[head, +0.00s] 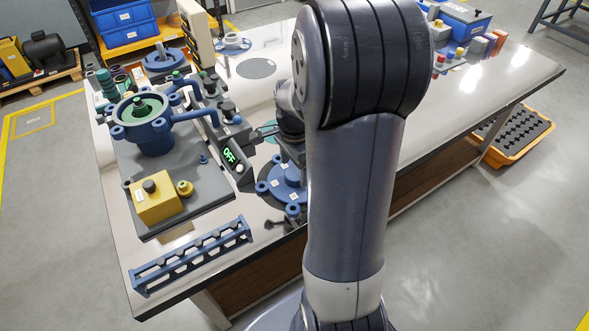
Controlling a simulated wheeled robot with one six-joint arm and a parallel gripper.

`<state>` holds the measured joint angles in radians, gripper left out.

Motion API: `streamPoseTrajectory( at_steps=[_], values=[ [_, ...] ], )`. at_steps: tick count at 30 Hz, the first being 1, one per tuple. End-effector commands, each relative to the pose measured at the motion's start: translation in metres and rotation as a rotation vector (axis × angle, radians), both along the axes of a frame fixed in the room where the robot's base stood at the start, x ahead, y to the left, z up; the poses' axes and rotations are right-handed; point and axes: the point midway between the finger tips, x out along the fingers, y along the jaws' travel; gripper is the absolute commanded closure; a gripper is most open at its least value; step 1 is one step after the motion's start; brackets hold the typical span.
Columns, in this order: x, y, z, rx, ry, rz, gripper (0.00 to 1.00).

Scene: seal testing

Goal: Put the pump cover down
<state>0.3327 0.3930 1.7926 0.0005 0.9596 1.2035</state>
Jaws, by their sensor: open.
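A round blue cover with lugs and white labels (277,188), which looks like the pump cover, lies on the table just right of the grey fixture plate. My arm hides its right side. My gripper (289,156) is at the cover, pointing down beside or just above it, and is largely hidden by my own arm. Its jaws are open. Whether they touch the cover cannot be told. A blue pump body (152,138) with a green ring inside stands on the fixture plate (205,190).
A box with a green OFF display (235,158), a yellow block (156,198) and a blue slotted rack (191,257) crowd the left side. A dark grey disc (256,68) lies farther back. Small coloured parts and a blue box (465,20) stand at the far right.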

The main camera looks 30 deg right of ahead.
Motion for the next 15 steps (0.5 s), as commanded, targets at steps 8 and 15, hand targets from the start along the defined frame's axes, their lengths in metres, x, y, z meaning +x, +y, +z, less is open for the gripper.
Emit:
streamPoseTrajectory(
  at_steps=[8,15],
  values=[
    [0.001,0.0,0.064,-0.002,-0.005,0.0,0.28],
    [0.001,0.0,0.096,-0.001,-0.003,0.0,0.28]
  ],
)
